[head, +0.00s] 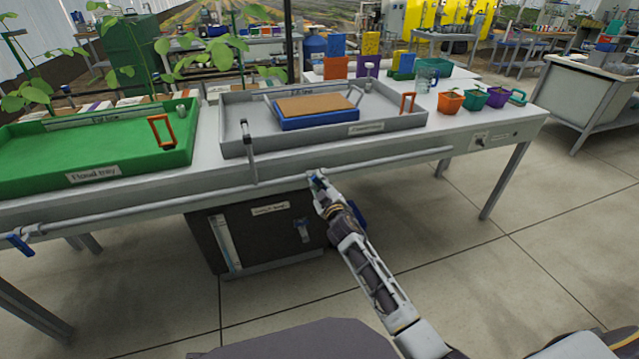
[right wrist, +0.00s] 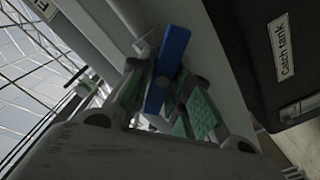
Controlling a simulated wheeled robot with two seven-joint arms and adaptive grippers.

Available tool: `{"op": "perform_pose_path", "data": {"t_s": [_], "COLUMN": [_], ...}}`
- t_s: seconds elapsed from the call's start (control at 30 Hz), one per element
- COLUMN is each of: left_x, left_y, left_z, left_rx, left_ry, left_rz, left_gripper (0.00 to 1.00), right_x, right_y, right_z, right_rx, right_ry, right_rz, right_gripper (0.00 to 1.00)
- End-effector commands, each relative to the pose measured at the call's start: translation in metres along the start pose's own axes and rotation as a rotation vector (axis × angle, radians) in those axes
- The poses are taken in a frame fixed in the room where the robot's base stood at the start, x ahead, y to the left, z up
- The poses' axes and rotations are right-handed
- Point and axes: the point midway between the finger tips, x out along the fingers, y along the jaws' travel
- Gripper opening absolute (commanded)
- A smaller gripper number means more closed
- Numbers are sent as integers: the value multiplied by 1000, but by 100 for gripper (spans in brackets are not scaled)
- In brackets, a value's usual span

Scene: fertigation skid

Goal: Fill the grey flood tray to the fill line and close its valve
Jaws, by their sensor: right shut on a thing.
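The grey flood tray (head: 234,147) sits on the bench, with a blue tray with a brown top (head: 318,122) inside it. I cannot make out the water level in it. A grey upright pipe (head: 249,155) rises at its front left edge from the pipe along the bench front. My right gripper (head: 317,181) is at that pipe below the tray's front. In the right wrist view it is shut on a blue valve handle (right wrist: 168,68), which stands between its green-padded fingers. Fingers hide part of the valve body. My left gripper is out of view.
A green flood tray (head: 122,165) stands at the left, with another blue valve handle (head: 20,243) low on the pipe. A dark catch tank (head: 270,235) is under the bench. Small potted seedlings (head: 450,101) stand at the right end. The floor in front is clear.

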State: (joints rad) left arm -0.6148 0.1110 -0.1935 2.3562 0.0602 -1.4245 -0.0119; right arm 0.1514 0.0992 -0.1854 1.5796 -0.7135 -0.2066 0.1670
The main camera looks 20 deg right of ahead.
Motion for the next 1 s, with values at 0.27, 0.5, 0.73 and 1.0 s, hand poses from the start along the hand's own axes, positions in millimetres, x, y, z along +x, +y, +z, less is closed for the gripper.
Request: {"op": "perform_pose_path", "data": {"t_s": [0.27,0.5,0.73,1.0], "left_x": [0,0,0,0], "left_y": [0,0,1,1], "left_z": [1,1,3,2], "left_rx": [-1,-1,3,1], "left_ry": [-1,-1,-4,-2], "left_rz": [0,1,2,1], "left_gripper": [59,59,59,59], "right_x": [0,0,0,-8], "right_y": [-1,-1,0,0], "right_z": [0,0,0,0], "right_rx": [1,1,2,2], "right_ry": [0,0,0,0], "right_rz": [-1,-1,0,0], "right_gripper": [21,38,38,38]}}
